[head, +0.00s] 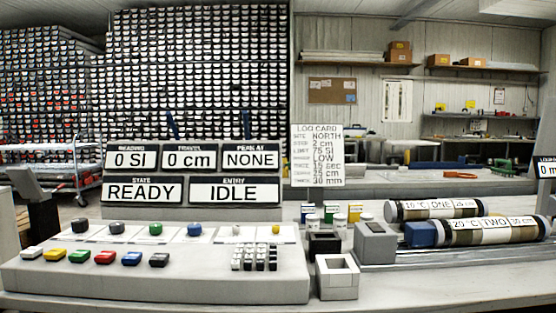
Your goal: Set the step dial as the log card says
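The log card (317,155) stands upright behind the bench and reads site NORTH, a line that looks like step 2 cm, limit 75 SI, range LOW. Its lower lines are partly legible. The sloped grey console (160,283) carries a back row of knobs: two dark knobs (80,227) (117,227), a green knob (155,229), a blue knob (194,229), and small white (236,230) and yellow (275,230) ones. Their labels are too small to read, so I cannot tell which is the step dial or its setting. My gripper is not in view.
Coloured buttons (105,257) and a keypad (254,257) share the console. Displays (142,190) behind read READY, IDLE, 0 SI, 0 cm and NONE. Grey blocks (337,277) and two core tubes (490,231) lie right. A dark grey angled object (34,190) stands left.

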